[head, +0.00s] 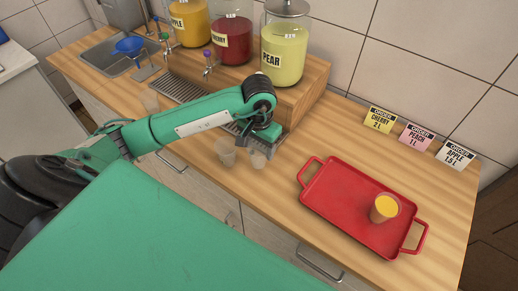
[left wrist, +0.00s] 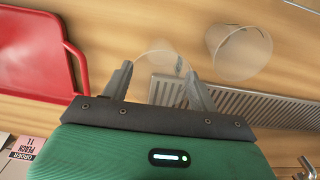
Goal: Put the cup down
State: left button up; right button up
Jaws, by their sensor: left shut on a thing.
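My left gripper (head: 264,143) points down at the front edge of the drip grate. It is shut on a clear, empty-looking cup (head: 258,160). In the left wrist view the held cup (left wrist: 158,58) sits between the two fingers (left wrist: 157,74). I cannot tell whether its base touches the counter. A second clear cup (head: 226,150) stands just left of it, also seen in the left wrist view (left wrist: 240,50). My right gripper is not in view.
A red tray (head: 330,205) on the right holds a cup of orange-yellow drink (head: 384,208). Juice jars, including the pear jar (head: 284,52), stand on a wooden riser behind. Order cards (head: 416,137) line the wall. The counter between grate and tray is clear.

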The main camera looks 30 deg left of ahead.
aim_at(259, 152)
pick_arm(q)
jog(key=shift+f, duration=1.35)
jog(key=shift+f, duration=0.15)
jog(key=o, duration=0.9)
jog(key=shift+o, duration=0.2)
